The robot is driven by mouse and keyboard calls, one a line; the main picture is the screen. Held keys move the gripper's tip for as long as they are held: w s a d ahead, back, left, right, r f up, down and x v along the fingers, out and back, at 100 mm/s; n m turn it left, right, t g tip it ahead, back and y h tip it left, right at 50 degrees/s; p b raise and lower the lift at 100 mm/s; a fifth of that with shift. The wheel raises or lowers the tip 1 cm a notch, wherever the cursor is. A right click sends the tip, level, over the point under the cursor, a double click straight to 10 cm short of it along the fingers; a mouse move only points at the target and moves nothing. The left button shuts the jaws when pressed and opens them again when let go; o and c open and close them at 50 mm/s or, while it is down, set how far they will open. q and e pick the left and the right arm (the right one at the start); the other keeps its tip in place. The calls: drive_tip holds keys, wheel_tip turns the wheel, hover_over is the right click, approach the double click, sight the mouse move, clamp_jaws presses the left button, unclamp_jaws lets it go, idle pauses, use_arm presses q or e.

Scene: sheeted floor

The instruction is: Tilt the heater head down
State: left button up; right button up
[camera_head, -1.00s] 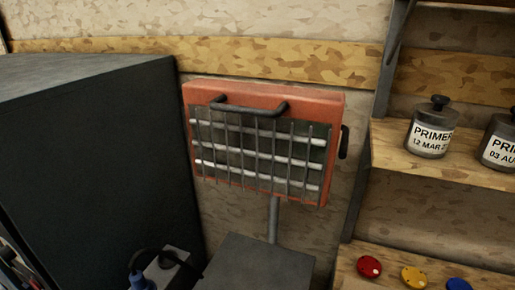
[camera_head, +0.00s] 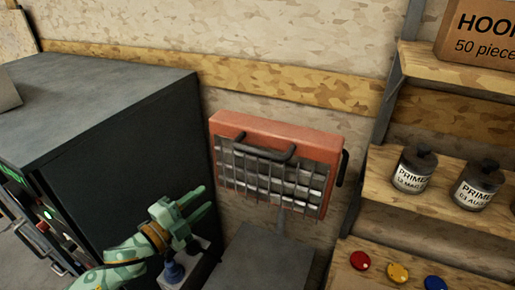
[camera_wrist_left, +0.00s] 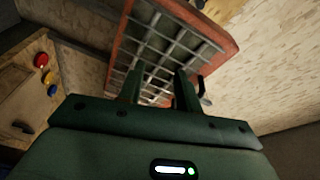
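The heater head (camera_head: 280,131) is a red-orange box on a grey post above a dark base. It has a wire grille over pale bars, a dark handle bar (camera_head: 264,155) across its front and a dark knob or grip (camera_head: 342,168) on its right side. My left gripper (camera_head: 207,200) is at the lower left of the heater head, apart from it in the head view. In the left wrist view, the fingers (camera_wrist_left: 160,88) are open with nothing between them, and the grille (camera_wrist_left: 165,45) is beyond them. My right gripper is in neither view.
A large dark cabinet (camera_head: 130,140) stands left of the heater. The dark base block (camera_head: 262,258) is below the heater head, with the wall close behind.

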use_arm(q)
wheel_tip(320, 180, up, 6)
drive_tip(key=f+m+g+h, duration=0.1)
drive_tip(key=m+g+h, duration=0.1)
drive_tip(key=m+h, duration=0.25)
drive_tip(key=m+g+h+p, duration=0.2)
drive_tip(key=m+g+h, duration=0.1)
drive_tip(key=m+g, duration=0.3)
approach(261, 151)
drive_tip(key=shift+m+t, duration=0.25)
drive_tip(key=shift+t, duration=0.15)
drive_tip(key=p+x, duration=0.1)
drive_tip(key=x, duration=0.2)
drive_tip(key=p+x, duration=0.2)
drive_tip(key=x, duration=0.1)
drive_tip(key=p+x, duration=0.2)
drive_tip(key=x, duration=0.1)
drive_tip(key=shift+d+f, duration=0.2)
drive_tip(key=shift+f, duration=0.2)
drive_tip(key=shift+w+d, duration=0.1)
drive_tip(key=shift+d, duration=0.25)
clamp_jaws()
